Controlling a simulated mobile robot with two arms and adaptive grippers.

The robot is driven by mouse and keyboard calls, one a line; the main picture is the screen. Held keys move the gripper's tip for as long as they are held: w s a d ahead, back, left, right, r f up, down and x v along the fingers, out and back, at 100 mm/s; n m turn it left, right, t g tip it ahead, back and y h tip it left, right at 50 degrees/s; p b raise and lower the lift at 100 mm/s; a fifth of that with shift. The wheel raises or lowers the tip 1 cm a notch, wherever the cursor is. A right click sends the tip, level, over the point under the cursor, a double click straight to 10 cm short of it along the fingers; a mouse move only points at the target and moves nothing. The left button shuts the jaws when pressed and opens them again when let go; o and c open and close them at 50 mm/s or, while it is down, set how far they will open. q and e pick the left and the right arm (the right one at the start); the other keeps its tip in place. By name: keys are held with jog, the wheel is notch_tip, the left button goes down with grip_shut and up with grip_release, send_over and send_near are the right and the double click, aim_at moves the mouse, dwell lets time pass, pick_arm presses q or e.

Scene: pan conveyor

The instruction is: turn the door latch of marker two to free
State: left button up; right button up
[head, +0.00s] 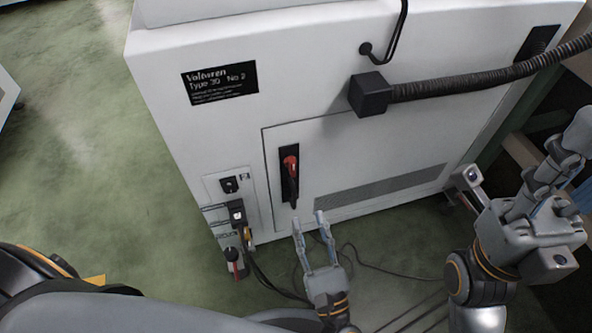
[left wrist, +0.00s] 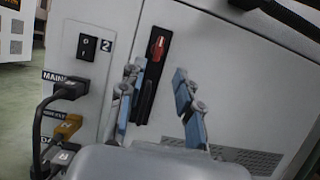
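The door latch (head: 290,168) is a black upright plate with a red-topped handle on the white cabinet's door. The handle looks roughly upright. The latch also shows in the left wrist view (left wrist: 157,48), right of a black switch with the number 2 (left wrist: 107,45). My left gripper (head: 309,219) is open and empty, below the latch and in front of the door. In the left wrist view its fingertips (left wrist: 157,76) frame the latch on both sides with no clear contact.
The white cabinet (head: 210,130) carries a label reading No 2. A ribbed hose (head: 470,82) runs from a black box across its upper right. Left of the door are plugs with cables (head: 238,212); cables lie on the green floor. The floor at left (head: 70,130) is clear.

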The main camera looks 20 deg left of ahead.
aim_at(293, 169)
pick_arm(q)
jog(key=x, duration=1.2)
jog(key=shift+b, duration=0.4)
grip_shut()
